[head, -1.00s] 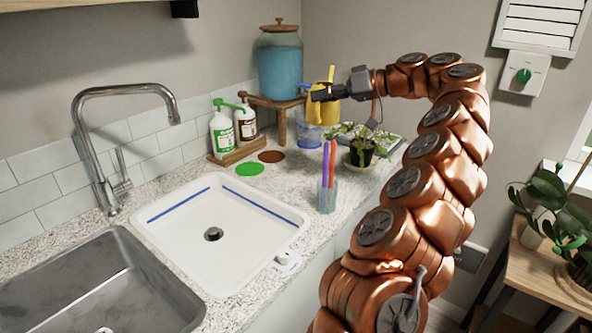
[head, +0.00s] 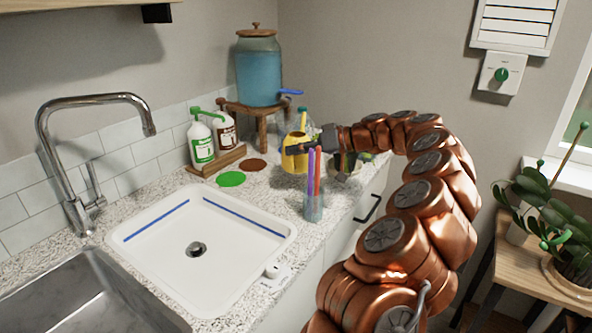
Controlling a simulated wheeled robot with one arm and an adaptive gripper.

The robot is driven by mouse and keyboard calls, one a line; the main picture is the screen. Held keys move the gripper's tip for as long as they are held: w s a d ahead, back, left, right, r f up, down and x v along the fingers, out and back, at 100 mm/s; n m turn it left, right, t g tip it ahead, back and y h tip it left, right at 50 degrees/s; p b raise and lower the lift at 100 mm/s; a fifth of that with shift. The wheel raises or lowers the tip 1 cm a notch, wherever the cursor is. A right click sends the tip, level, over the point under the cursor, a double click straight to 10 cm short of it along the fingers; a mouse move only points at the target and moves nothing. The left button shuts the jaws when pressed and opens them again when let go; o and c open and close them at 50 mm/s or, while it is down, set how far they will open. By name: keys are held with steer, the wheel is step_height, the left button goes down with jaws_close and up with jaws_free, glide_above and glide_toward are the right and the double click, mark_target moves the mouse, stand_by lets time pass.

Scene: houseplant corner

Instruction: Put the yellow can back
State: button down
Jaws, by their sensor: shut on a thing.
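The yellow can (head: 295,163) is a small watering can with an upright yellow spout or handle part. It is in the head view, over the counter to the right of the wooden stand. My gripper (head: 300,148) is shut on the can, its dark fingers crossing the can's upper part. I cannot tell whether the can's base touches the counter. The potted plant behind my gripper is mostly hidden.
A blue-filled dispenser (head: 258,70) with a blue tap stands on a wooden stand (head: 262,116). Green and brown discs (head: 231,179) lie by two pump bottles (head: 202,143). A cup with coloured sticks (head: 314,205) stands close in front of the can. The white sink (head: 160,240) is at left.

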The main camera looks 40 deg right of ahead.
mark_target(295, 170)
steer(key=shift+f, duration=3.3)
steer(key=c, duration=1.2)
jaws_free()
steer(key=shift+r, duration=0.15)
steer(key=shift+r+p, duration=0.15)
steer(key=shift+p, duration=0.25)
steer(key=b+v, duration=0.2)
steer(key=v, duration=1)
